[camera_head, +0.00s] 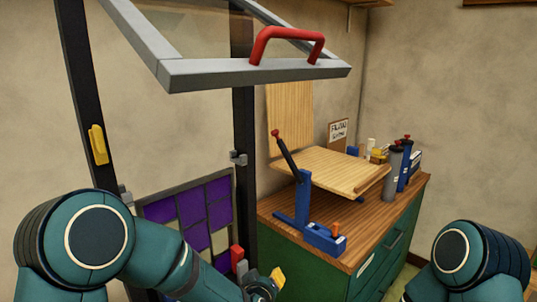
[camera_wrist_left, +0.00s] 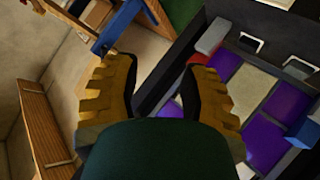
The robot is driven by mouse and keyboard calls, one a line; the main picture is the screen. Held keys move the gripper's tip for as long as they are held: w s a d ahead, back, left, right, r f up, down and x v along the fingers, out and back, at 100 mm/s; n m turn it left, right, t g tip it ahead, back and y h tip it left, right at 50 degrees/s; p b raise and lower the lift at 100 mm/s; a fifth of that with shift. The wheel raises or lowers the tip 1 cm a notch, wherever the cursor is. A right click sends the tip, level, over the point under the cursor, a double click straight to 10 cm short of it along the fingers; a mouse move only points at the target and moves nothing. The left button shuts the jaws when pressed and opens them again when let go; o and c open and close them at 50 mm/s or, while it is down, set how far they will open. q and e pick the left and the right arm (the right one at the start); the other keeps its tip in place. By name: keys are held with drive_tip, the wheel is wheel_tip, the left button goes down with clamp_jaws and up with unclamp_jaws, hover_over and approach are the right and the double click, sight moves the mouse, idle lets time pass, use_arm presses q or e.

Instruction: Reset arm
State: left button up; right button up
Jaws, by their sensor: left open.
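My left gripper (camera_wrist_left: 163,78) shows in the left wrist view with its two yellow ridged fingers spread apart and nothing between them. In the head view my left arm comes in from the left, and the left gripper (camera_head: 266,286) is low in the middle, below the panel's right edge and partly cut off by the frame. The leaded panel (camera_head: 190,213) with purple and cream panes stands upright behind my left arm, which hides part of it. The panel (camera_wrist_left: 265,100) also lies on the right of the left wrist view. My right gripper is out of view; only part of my right arm shows at the lower right.
A raised grey-framed glass hood with a red handle (camera_head: 290,37) hangs above, between dark posts (camera_head: 244,135). A green cabinet (camera_head: 385,262) with a wooden top stands at right, bearing a blue lever press (camera_head: 302,200), a tilted board (camera_head: 330,170) and grey and blue cylinders (camera_head: 393,172).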

use_arm(q)
drive_tip(key=s+a+f+m+g+b, duration=0.1)
drive_tip(key=s+a+f+g, duration=0.2)
drive_tip(key=s+f, duration=0.35)
drive_tip(key=s+a+f+m+g+b, duration=0.1)
drive_tip(key=s+a+f+g, duration=0.15)
drive_tip(key=f, duration=0.75)
drive_tip(key=s+a+f+g, duration=0.2)
drive_tip(key=s+f, duration=0.2)
drive_tip(key=s, duration=0.3)
drive_tip(key=s+a+f+m+g+h+b, duration=0.1)
drive_tip(key=s+a+f+g, duration=0.1)
drive_tip(key=s+f, duration=0.2)
drive_tip(key=s, duration=0.3)
drive_tip(key=shift+f+g, duration=0.25)
drive_tip(key=shift+g, duration=0.1)
drive_tip(key=shift+a+h, duration=0.1)
drive_tip(key=shift+h, duration=0.2)
